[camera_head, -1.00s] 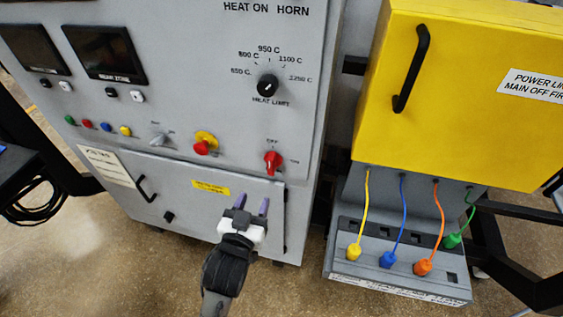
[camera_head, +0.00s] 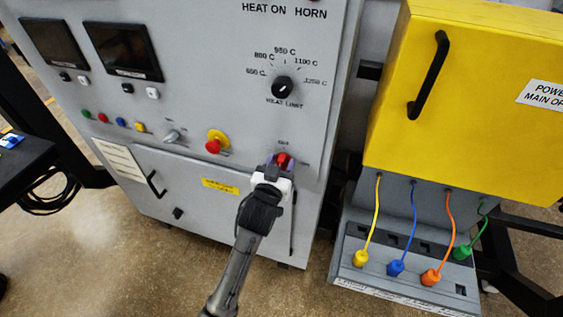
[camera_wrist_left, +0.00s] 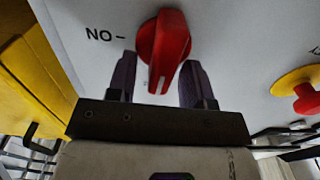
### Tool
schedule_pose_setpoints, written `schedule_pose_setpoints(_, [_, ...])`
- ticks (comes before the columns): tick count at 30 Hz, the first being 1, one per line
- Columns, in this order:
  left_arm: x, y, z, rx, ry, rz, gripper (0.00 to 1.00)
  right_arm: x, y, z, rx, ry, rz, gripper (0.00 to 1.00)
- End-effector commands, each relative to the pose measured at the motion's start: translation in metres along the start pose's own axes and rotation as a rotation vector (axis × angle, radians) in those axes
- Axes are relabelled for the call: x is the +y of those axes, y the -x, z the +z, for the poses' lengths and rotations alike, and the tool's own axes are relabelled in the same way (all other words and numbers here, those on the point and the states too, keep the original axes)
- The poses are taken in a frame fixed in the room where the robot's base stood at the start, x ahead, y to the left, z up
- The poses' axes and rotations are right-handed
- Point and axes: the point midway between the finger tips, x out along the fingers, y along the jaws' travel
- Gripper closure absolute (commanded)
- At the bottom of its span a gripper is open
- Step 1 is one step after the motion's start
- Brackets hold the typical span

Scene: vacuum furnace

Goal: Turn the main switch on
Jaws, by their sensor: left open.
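The red main switch (camera_head: 283,160) is a rotary knob low on the right of the grey control panel. In the left wrist view the red knob (camera_wrist_left: 163,48) fills the upper middle, with the label "NO-", seemingly "ON" seen upside down, to its left. My left gripper (camera_head: 281,164) is at the knob, open. In the wrist view its two purple fingers (camera_wrist_left: 158,80) stand on either side of the knob's lower part, with visible gaps. I cannot tell whether they touch it. The gripper hides part of the knob in the head view. My right gripper is not in view.
A red button on a yellow base (camera_head: 215,142) and a grey selector (camera_head: 172,136) lie to the left on the panel. The black heat limit knob (camera_head: 282,88) is above. A yellow box (camera_head: 470,110) with colored cables below stands to the right.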

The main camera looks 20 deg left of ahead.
Motion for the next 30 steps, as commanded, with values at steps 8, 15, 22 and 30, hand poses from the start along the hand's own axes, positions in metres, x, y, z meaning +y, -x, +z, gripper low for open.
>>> schedule_pose_setpoints(8, [-0.0002,-0.0065,-0.0003,0.001,0.000,0.000,0.53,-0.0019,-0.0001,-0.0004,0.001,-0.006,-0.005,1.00])
schedule_pose_setpoints(15, [-0.0002,-0.0062,-0.0003,0.001,0.000,0.000,0.60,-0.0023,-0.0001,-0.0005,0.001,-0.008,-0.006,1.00])
schedule_pose_setpoints(22, [-0.0001,-0.0061,-0.0002,0.000,0.000,0.000,0.82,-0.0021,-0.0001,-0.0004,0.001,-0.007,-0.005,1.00])
schedule_pose_setpoints(30, [-0.0001,-0.0061,-0.0003,0.000,0.000,0.000,1.00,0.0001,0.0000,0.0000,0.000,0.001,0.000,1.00])
